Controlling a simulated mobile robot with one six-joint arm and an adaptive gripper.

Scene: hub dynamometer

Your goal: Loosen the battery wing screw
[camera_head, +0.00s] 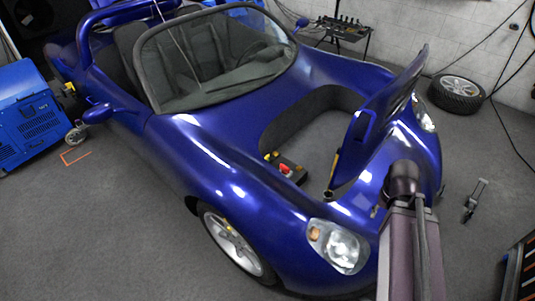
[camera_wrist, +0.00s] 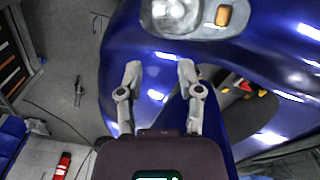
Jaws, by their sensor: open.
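A dark battery (camera_head: 286,167) with red and yellow parts on top sits in the open front compartment of the blue car. The same red and yellow parts (camera_wrist: 243,88) show small in the wrist view, right of my gripper. The wing screw is too small to tell apart in either view. My gripper (camera_wrist: 160,68) is open and empty, over the blue front of the car, with its fingers spread near the headlight. In the head view my arm reaches to the car's nose and hides the gripper's fingers.
The raised blue front lid (camera_head: 388,100) stands up at the right side of the compartment. The windshield (camera_head: 215,58) is behind it. A loose wheel (camera_head: 457,92) lies on the floor at the right, and a blue machine (camera_head: 30,118) stands at the left.

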